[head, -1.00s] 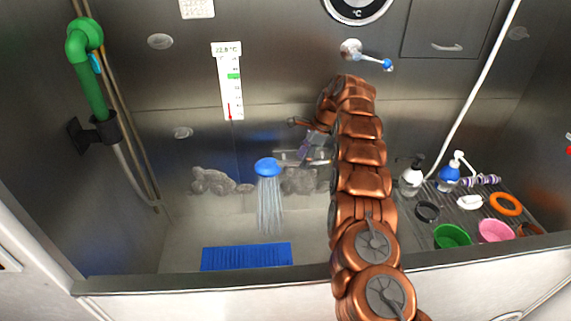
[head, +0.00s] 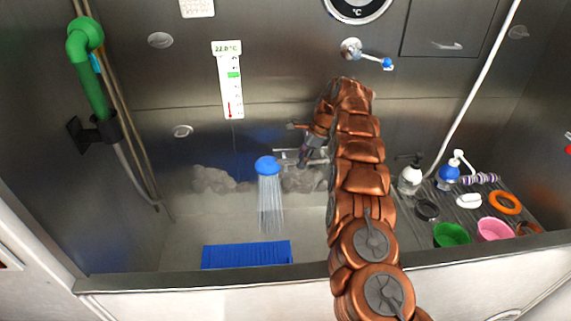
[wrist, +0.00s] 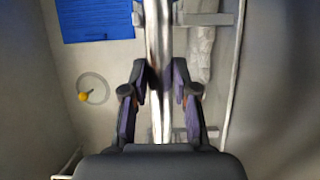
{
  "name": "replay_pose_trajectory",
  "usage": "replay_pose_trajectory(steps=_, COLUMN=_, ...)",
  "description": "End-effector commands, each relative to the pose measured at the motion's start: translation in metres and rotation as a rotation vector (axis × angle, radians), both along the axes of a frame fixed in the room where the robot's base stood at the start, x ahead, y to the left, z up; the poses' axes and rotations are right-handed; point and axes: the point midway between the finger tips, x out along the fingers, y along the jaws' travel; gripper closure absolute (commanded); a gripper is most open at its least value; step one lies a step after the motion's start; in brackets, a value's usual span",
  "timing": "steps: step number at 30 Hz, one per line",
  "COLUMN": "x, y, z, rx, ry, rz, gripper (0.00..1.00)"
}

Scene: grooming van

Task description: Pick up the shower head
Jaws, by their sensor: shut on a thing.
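The shower head (head: 267,166) is blue and faces down in the tub, with water streaming from it. A chrome bar (head: 316,162) runs right from it, past my gripper (head: 304,157), and appears to be its handle. In the wrist view my gripper (wrist: 158,78) has its dark and purple fingers on both sides of a chrome bar (wrist: 158,40), shut on it. The wrist view does not show the blue face of the shower head. My arm hides part of the wall behind it.
A blue mat (head: 246,255) lies on the tub floor near the front rim. A drain with a yellow object (wrist: 84,97) is in the floor. Bottles, cups and rings stand on the rack (head: 468,220) at right.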

Motion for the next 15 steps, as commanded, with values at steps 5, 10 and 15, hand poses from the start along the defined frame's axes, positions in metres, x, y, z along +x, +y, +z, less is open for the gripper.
replay_pose_trajectory(steps=5, x=0.0, y=-0.0001, z=0.0002, rx=0.0, ry=0.0, rz=0.0, gripper=1.0)
replay_pose_trajectory(steps=10, x=0.0001, y=0.0002, z=0.0004, rx=0.0, ry=0.0, rz=0.0, gripper=1.0)
replay_pose_trajectory(steps=15, x=0.0002, y=0.0, z=0.001, rx=0.0, ry=-0.001, rz=0.0, gripper=1.0)
